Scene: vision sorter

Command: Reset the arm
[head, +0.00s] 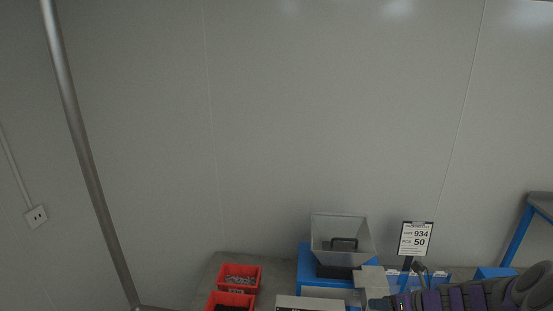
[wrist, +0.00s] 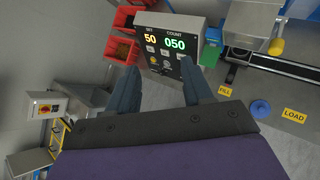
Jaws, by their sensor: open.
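My gripper (wrist: 158,88) is open in the wrist view, with its two blue-grey fingers spread apart and nothing between them. Beyond the fingers is a counter box (wrist: 170,48) whose screen reads 50 and 050. My arm (head: 455,297), purple and grey, reaches in from the lower right of the head view.
A sign (head: 415,238) reads 934 and 50. The wall above is bare.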

